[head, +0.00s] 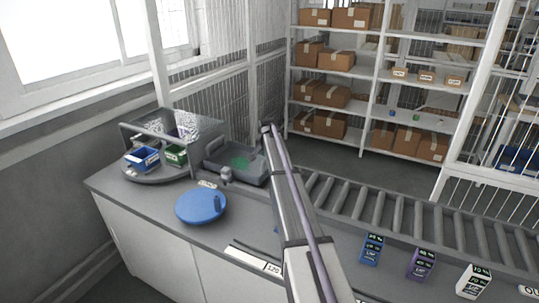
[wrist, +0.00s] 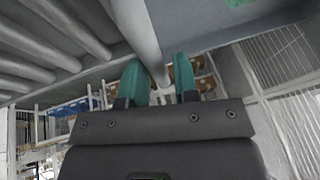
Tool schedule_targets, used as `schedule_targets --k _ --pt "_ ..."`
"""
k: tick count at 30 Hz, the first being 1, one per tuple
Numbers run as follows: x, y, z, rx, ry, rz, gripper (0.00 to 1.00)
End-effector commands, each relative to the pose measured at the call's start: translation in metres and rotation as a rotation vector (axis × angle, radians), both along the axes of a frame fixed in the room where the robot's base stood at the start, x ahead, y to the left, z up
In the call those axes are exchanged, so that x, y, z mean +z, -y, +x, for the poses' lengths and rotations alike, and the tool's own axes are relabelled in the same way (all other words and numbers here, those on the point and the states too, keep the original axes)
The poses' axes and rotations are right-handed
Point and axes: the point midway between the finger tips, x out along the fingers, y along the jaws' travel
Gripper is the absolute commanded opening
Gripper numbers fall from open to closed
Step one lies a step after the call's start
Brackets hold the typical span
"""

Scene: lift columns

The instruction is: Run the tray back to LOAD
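A dark grey tray (head: 222,168) with a green patch (head: 240,162) on its floor is on the counter's far side, right of the clear-guarded turntable. In the wrist view a grey tray-like body (wrist: 215,22) with a green patch fills the upper right, close to my gripper. My gripper (wrist: 160,72) shows two teal fingers standing apart. A pale grey bar (wrist: 143,35) runs down into the gap between them; I cannot tell whether they touch it. In the head view my arm hides its own end. I cannot read a LOAD label.
A turntable (head: 158,176) with blue and green bins stands behind a clear guard. A roller conveyor (head: 400,215) runs right. Small boxes (head: 421,264) stand along the front.

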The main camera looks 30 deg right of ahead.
Motion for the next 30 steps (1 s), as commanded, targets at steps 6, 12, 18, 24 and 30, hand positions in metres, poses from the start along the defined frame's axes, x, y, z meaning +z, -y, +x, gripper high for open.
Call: schedule_targets --k 6,12,18,24,30 --pt "0.0 0.0 0.0 0.001 -0.002 0.0 0.44" --pt "0.0 0.0 -0.001 0.001 -0.003 0.0 0.44" --pt "0.024 -0.004 -0.009 0.001 -0.003 0.0 0.44" --pt "0.073 -0.015 -0.027 0.001 -0.003 0.0 0.44" --pt "0.101 -0.023 -0.04 0.001 -0.002 0.001 0.44"
